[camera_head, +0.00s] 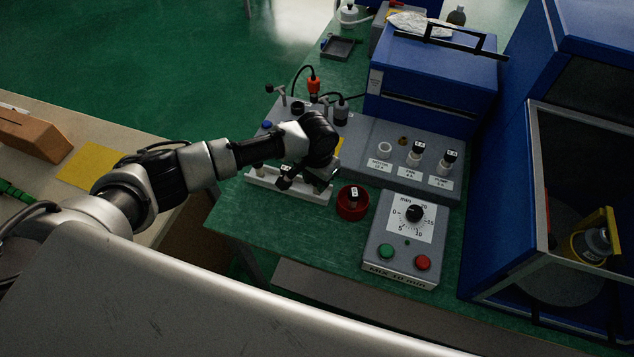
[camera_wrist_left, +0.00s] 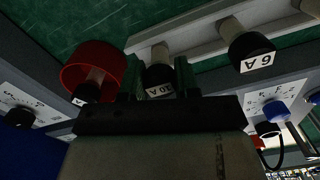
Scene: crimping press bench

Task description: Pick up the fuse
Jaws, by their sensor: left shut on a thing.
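My left gripper (camera_head: 303,178) is low over the pale fuse rack (camera_head: 262,182) on the green bench. In the left wrist view the gripper (camera_wrist_left: 160,82) is shut on a fuse (camera_wrist_left: 158,80) with a black cap and a label that seems to read 30 A. The fuse's pale body points toward the rack (camera_wrist_left: 205,28); I cannot tell whether it is still seated. A 6 A fuse (camera_wrist_left: 248,50) stands in the rack beside it. A red cup (camera_head: 352,208) with another black-capped fuse (camera_head: 353,194) stands just right of the gripper. My right gripper is out of view.
A grey timer box (camera_head: 400,262) with a dial and two buttons is right of the cup. Behind it is a grey socket panel (camera_head: 370,165) with labelled fuses (camera_head: 447,158). Blue machines (camera_head: 435,85) fill the back and right. A second table is at left.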

